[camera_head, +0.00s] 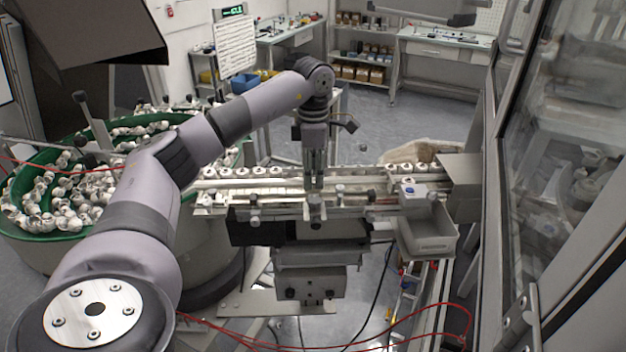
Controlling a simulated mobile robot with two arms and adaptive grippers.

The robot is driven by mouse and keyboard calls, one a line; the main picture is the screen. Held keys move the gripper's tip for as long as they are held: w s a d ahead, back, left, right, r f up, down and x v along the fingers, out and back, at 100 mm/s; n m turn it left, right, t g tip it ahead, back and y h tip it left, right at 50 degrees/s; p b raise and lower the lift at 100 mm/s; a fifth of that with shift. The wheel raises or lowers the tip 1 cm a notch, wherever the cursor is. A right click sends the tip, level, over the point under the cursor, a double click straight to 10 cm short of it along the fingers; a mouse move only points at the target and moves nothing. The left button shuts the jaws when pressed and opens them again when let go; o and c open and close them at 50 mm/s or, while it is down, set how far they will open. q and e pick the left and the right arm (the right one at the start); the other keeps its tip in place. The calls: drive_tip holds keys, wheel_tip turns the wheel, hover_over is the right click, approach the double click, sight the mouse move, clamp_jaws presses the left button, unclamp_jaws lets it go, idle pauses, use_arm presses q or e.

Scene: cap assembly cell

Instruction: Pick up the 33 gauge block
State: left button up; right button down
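My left gripper (315,186) points straight down over the middle of the assembly track (270,184). Its fingertips are at the height of the track fittings, and it is too small to tell whether they are open or shut or hold anything. I cannot make out a block marked 33; it may be hidden by the gripper or too small to read. My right gripper is not in view.
White caps (260,171) stand in a row on the track. A grey bin (428,240) hangs at the track's right end. A green-rimmed bowl of caps (60,232) is at left. A glass-panelled frame (490,130) bounds the right. Red cables (400,313) run below.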

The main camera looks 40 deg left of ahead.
use_arm(q)
drive_tip(key=shift+f, duration=0.75)
drive_tip(key=shift+c, duration=0.4)
clamp_jaws()
drive_tip(key=shift+r, duration=0.1)
